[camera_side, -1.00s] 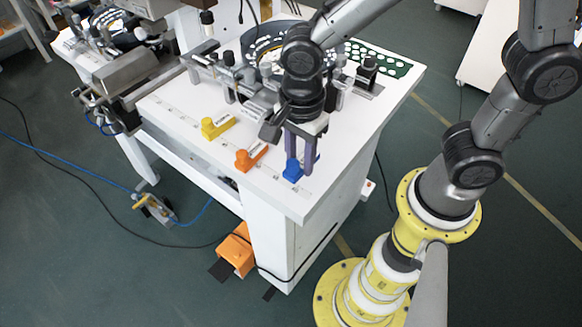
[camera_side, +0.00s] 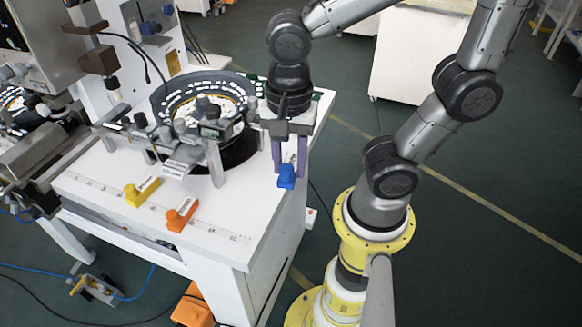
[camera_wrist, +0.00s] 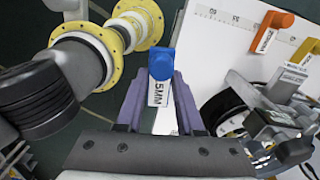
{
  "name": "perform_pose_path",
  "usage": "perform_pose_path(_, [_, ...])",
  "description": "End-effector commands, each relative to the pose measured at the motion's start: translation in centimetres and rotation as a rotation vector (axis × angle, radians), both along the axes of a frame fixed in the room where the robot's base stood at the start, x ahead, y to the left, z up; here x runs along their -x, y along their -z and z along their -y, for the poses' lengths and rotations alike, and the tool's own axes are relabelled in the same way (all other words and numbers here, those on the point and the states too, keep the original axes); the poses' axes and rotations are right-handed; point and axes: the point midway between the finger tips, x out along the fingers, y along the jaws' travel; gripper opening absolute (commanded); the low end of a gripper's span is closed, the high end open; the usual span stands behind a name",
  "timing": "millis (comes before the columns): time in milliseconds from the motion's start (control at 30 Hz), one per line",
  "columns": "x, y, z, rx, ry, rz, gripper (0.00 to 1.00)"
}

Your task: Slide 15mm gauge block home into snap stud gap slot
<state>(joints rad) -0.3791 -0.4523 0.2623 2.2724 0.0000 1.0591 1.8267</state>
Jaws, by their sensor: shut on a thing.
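My gripper (camera_side: 289,170) is shut on a blue gauge block (camera_side: 286,177) and holds it above the right edge of the white table. In the wrist view, my purple fingers (camera_wrist: 158,92) grip the block (camera_wrist: 161,64) from both sides. Its blue end projects past the fingertips, and a white label reading "5MM" shows; any first digit is hidden. Metal fixtures (camera_side: 213,160) stand left of my gripper, in front of a round bowl. I cannot make out the snap stud gap slot.
A yellow block (camera_side: 141,192) and an orange block (camera_side: 181,214) lie on the white table (camera_side: 215,243) along a printed scale. The dark bowl feeder (camera_side: 172,92) stands behind the fixtures. The table's front right is clear.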

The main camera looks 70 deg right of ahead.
Motion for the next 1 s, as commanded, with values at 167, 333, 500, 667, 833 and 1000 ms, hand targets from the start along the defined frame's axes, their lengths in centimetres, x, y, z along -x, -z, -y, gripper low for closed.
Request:
perform_pose_path(167, [-2.3,1.1,2.5,0.001,-0.149,-0.004,0.0])
perform_pose_path(333, [-4.0,2.1,5.3,0.0,-0.308,-0.004,0.0])
perform_pose_path(500, [-5.2,3.2,8.4,-0.001,-0.468,-0.003,0.0])
perform_pose_path(667, [-5.8,4.3,11.6,-0.002,-0.616,-0.003,0.0])
perform_pose_path(833, [-6.0,5.5,15.1,-0.002,-0.766,-0.002,0.0])
perform_pose_path(1000, [-5.5,6.7,18.6,-0.002,-0.914,-0.001,0.0])
